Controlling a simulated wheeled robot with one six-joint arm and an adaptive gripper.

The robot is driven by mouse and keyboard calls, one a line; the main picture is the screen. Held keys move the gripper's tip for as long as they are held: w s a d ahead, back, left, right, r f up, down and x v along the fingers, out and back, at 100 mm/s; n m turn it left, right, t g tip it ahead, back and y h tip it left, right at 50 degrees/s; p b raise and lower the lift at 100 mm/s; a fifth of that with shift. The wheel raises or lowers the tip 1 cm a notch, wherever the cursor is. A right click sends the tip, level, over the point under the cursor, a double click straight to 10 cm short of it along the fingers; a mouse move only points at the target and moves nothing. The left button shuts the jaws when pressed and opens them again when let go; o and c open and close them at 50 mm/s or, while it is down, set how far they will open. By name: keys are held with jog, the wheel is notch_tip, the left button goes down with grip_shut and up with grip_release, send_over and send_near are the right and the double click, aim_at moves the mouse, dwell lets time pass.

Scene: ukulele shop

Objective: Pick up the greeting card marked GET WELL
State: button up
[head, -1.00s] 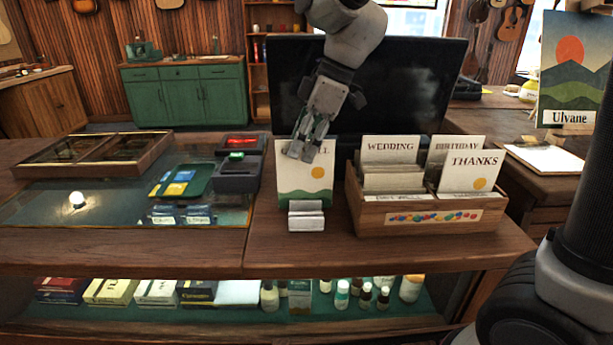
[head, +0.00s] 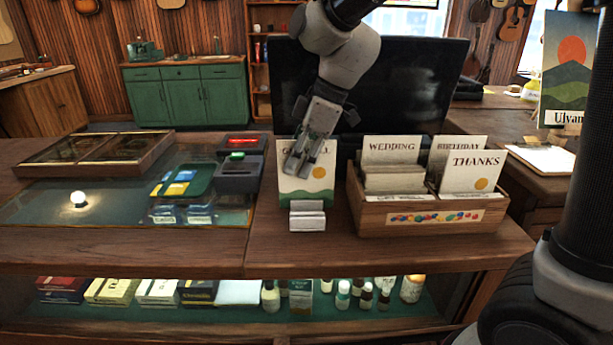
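A white greeting card (head: 317,184) with a green hill and a yellow sun stands upright in a small white holder (head: 307,217) on the counter. Its heading shows only in part, with letters at both ends that fit GET WELL. My gripper (head: 295,170) points down in front of the card's upper half and hides the middle of the heading. The fingers overlap the card in the picture. I cannot tell whether they touch it or how far apart they are.
A wooden card box (head: 425,218) with WEDDING, BIRTHDAY and THANKS cards stands just right. A dark screen (head: 410,95) rises behind. A card terminal (head: 238,174) and a green tray (head: 183,180) lie left. Bare counter (head: 270,240) shows in front.

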grip_shut()
dwell(0.3)
